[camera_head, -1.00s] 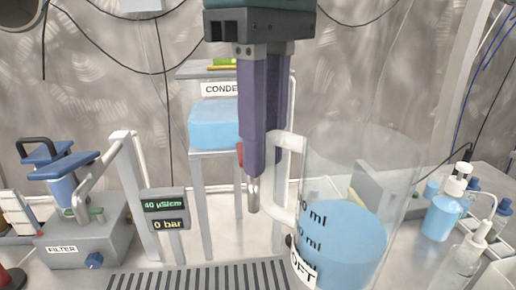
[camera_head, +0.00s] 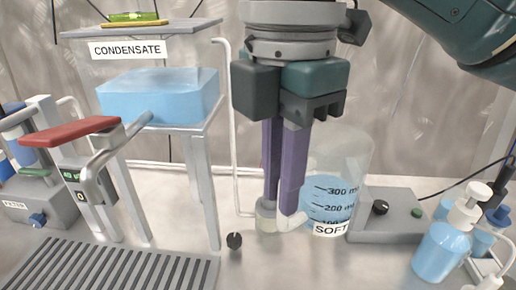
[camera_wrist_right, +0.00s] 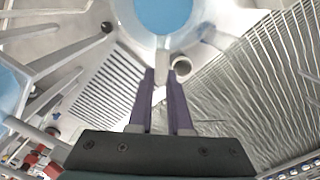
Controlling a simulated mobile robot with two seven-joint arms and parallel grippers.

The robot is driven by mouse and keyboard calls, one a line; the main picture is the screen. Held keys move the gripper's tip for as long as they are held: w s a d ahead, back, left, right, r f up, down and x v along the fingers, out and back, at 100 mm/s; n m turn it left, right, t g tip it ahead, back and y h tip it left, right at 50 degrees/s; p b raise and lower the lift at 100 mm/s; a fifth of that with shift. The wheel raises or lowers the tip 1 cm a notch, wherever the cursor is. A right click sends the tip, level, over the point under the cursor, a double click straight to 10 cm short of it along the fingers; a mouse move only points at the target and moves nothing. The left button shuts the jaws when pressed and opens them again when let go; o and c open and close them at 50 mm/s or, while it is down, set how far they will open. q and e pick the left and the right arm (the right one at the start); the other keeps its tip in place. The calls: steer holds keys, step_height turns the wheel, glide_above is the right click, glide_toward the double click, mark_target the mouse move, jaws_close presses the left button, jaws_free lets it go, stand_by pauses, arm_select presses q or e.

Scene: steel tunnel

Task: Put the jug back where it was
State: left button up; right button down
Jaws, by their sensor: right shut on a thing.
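The clear jug (camera_head: 336,175) holds blue liquid and has volume marks and a SOFT label. It is upright at the right of the middle in the head view. I cannot tell whether its base touches the counter. My right gripper (camera_head: 281,212) points down with its purple fingers shut on the jug's handle (camera_head: 291,222), at the jug's left. The wrist view shows the jug (camera_wrist_right: 165,15) from above, with the gripper (camera_wrist_right: 163,78) at its handle. My left gripper is not in view.
A grey device (camera_head: 392,222) with a black knob stands right of the jug. The CONDENSATE stand (camera_head: 195,130) with a blue tank is at the left. A red lever tap (camera_head: 72,133) stands over a slotted drain (camera_head: 110,268). Pump bottles (camera_head: 440,252) stand at the right.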

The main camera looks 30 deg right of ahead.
mark_target(278, 231)
step_height(278, 231, down, 20)
steer(key=b, duration=0.4)
steer(key=shift+f, duration=0.1)
steer(key=shift+f, duration=0.1)
steer(key=c, duration=0.8)
jaws_free()
steer(key=shift+c, duration=0.2)
step_height(278, 231, up, 12)
steer(key=shift+r+p, duration=0.15)
steer(key=shift+p, duration=1.1)
